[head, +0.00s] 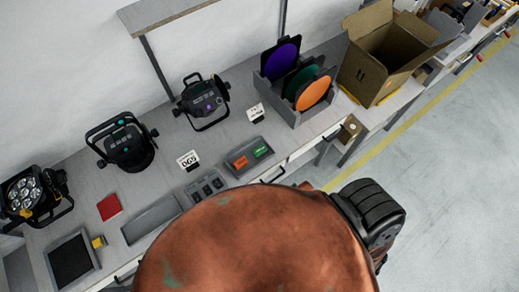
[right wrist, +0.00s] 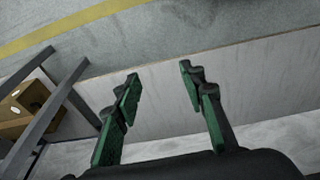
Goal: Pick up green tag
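The green tag (head: 262,151) lies flat in the right part of a shallow grey tray (head: 243,175) near the front edge of the workbench in the head view. An orange tag (head: 239,162) lies to its left in the same tray. My right gripper (right wrist: 160,76) shows in the right wrist view with its two green fingers apart and nothing between them. Pale floor and a light strip lie beyond the fingers. The green tag is not in the right wrist view. My left gripper is not in view.
Black par cans (head: 203,99) stand along the bench (head: 165,122). A grey rack (head: 289,110) holds purple, green and orange discs. A large open cardboard box (head: 378,60) stands right of it. The floor (head: 455,170) at right is clear.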

